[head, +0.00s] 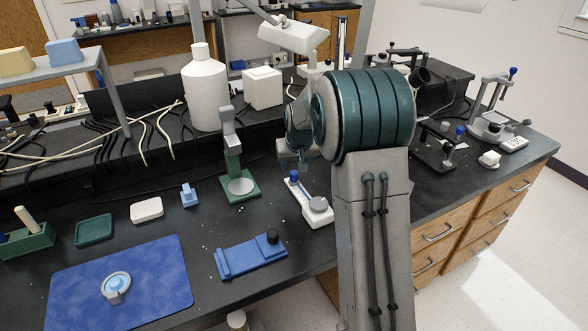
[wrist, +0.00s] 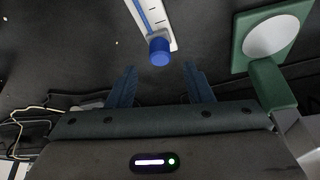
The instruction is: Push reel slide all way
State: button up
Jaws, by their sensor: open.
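The knob appears just beyond and between the fingertips, with no contact visible. My arm partly hides the gripper (head: 294,157) in the head view.
A green stand (head: 240,186) with a pale round plate is close left of the device. A blue mat (head: 150,290) holds a round blue-and-white part (head: 116,288). A white bottle (head: 205,92) stands behind.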

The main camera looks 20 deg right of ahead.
jog(key=v, duration=1)
jog(key=shift+r, duration=0.1)
jog(key=s+a+r+p, duration=0.1)
jog(key=s+r+p, duration=0.1)
jog(key=s, duration=0.8)
jog(key=s+a+r+g+p, duration=0.1)
jog(key=s+a+r+p, duration=0.1)
jog(key=s, duration=0.9)
jog(key=s+a+r+p, duration=0.1)
jog(key=s+p, duration=0.3)
jog(key=s, duration=0.6)
jog(key=shift+a+r+n+g, duration=0.3)
jog(key=shift+a+r+g, duration=0.1)
jog(key=shift+r, duration=0.15)
jog(key=shift+s, duration=0.1)
